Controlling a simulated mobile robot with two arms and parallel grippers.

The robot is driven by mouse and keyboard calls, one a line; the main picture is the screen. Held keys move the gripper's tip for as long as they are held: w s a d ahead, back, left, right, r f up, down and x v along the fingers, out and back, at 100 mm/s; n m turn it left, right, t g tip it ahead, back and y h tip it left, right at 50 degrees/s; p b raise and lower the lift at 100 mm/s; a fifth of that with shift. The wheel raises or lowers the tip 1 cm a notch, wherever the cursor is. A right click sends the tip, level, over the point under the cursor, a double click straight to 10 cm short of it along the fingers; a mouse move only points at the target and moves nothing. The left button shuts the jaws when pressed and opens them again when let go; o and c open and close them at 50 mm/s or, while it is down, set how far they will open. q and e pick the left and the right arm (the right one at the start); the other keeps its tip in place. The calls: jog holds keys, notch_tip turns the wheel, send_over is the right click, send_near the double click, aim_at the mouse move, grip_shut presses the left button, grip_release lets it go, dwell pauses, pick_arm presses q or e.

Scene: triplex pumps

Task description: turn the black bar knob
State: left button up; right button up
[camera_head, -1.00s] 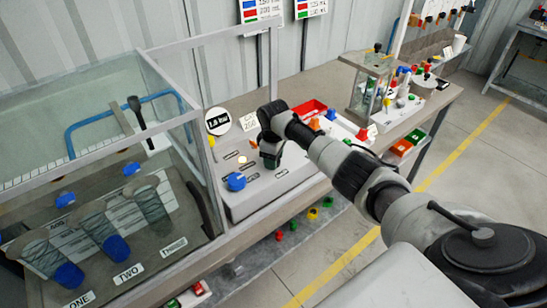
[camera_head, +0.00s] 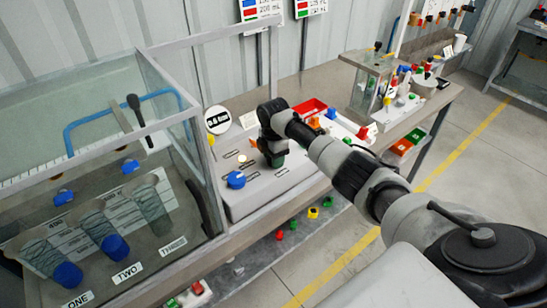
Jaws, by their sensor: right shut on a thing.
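My right gripper (camera_head: 274,158) points down onto the sloped grey control panel (camera_head: 268,195). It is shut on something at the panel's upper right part. I take this to be the black bar knob, but the gripper hides it, so its angle does not show. A round blue knob (camera_head: 236,179) sits left of the gripper on the same panel. A small lit lamp (camera_head: 242,160) glows above it. A round white display (camera_head: 218,120) behind the panel shows a bar reading, about 0.6. My left gripper is not in view.
A framed glass tank (camera_head: 150,60) with blue-capped cylinders stands close on the left. A red tray (camera_head: 310,108) and a smaller glass box (camera_head: 368,85) stand on the bench to the right. My right arm crosses from the lower right.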

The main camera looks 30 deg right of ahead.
jog(key=shift+n, duration=0.8)
jog(key=shift+r, duration=0.1)
jog(key=o, duration=0.9)
notch_tip(320, 180, up, 11)
jog(key=shift+f+b, duration=0.15)
jog(key=shift+b, duration=1)
jog(key=shift+f, duration=0.1)
